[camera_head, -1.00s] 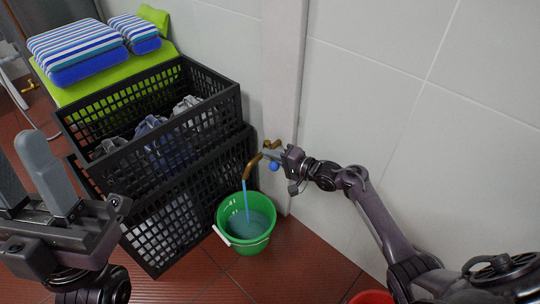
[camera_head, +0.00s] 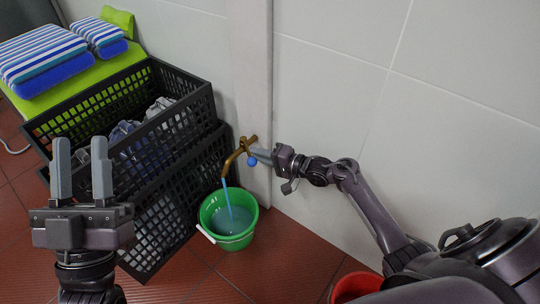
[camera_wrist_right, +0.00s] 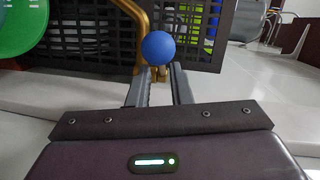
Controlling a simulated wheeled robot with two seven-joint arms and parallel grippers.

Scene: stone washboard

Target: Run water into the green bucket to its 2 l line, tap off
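The green bucket (camera_head: 243,240) stands on the floor below the brass tap (camera_head: 231,163). A blue stream of water (camera_head: 227,198) runs from the spout into it, and bluish water (camera_head: 232,219) stands inside. The marks on its inner wall are too small to read against the water level. The tap's blue ball knob (camera_head: 252,161) is at my right gripper (camera_head: 261,155). In the right wrist view the knob (camera_wrist_right: 158,47) appears just beyond the parted fingers (camera_wrist_right: 160,85), with brass between their tips. My left gripper (camera_head: 82,170) is open and empty, fingers up, at the left.
Stacked black crates (camera_head: 160,190) stand close left of the bucket, with cloth in the top one. A lime-green surface (camera_head: 50,90) bears striped blue-and-white towels (camera_head: 42,58). A red bucket (camera_head: 356,284) is at the bottom right. The tiled wall (camera_head: 335,100) rises behind my right arm.

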